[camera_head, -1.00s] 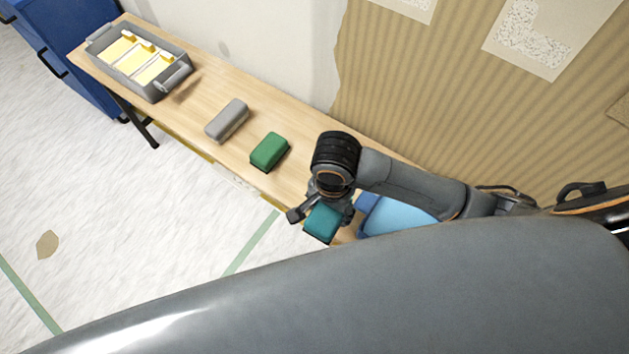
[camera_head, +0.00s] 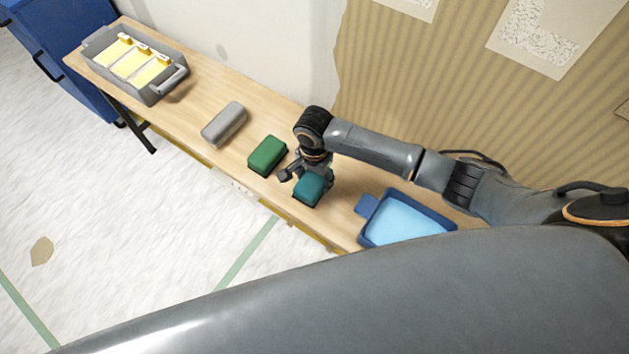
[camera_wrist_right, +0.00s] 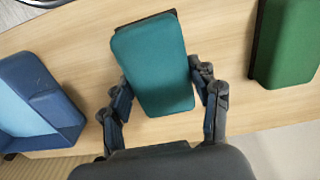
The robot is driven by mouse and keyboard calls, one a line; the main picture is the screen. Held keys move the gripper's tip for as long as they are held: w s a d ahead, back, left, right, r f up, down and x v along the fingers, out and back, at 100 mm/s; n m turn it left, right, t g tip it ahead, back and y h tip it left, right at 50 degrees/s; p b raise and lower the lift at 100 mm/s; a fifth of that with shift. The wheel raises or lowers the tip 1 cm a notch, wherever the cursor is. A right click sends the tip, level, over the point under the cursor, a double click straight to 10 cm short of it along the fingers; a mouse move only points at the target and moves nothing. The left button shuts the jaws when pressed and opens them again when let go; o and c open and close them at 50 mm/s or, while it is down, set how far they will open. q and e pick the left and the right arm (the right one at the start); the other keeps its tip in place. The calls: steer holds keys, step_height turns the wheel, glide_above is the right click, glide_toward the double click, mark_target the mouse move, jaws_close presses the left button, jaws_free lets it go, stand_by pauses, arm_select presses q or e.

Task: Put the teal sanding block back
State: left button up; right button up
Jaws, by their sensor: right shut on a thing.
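The teal sanding block (camera_head: 309,188) is between the fingers of my right gripper (camera_head: 308,178), beside the green block on the wooden table. In the right wrist view the teal block (camera_wrist_right: 155,62) fills the space between the two fingers of my right gripper (camera_wrist_right: 166,100), which are shut on its sides. I cannot tell for sure whether its underside touches the table. My left gripper is not in view.
A green block (camera_head: 267,154) and a grey block (camera_head: 224,123) lie in a row on the table (camera_head: 200,84). A blue tray (camera_head: 408,219) is to the right. A grey crate (camera_head: 152,95) with yellow-labelled compartments stands at the far left end. Bare wood lies between the teal block and tray.

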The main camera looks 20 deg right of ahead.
mark_target(314, 177)
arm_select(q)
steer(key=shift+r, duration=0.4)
arm_select(e)
steer(key=shift+s+f, duration=0.1)
steer(key=shift+f, duration=0.7)
steer(key=o, duration=1)
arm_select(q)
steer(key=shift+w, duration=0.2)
arm_select(e)
steer(key=shift+o, duration=0.8)
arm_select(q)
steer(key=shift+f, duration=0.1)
arm_select(e)
steer(key=shift+f+b, duration=0.25)
steer(key=shift+b, duration=0.15)
steer(key=shift+f+b, duration=0.2)
steer(key=shift+b, duration=0.3)
arm_select(q)
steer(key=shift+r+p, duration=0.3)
steer(key=shift+p, duration=0.85)
arm_select(e)
step_height(314, 177, up, 14)
steer(key=shift+w+r, duration=0.2)
steer(key=shift+w, duration=0.05)
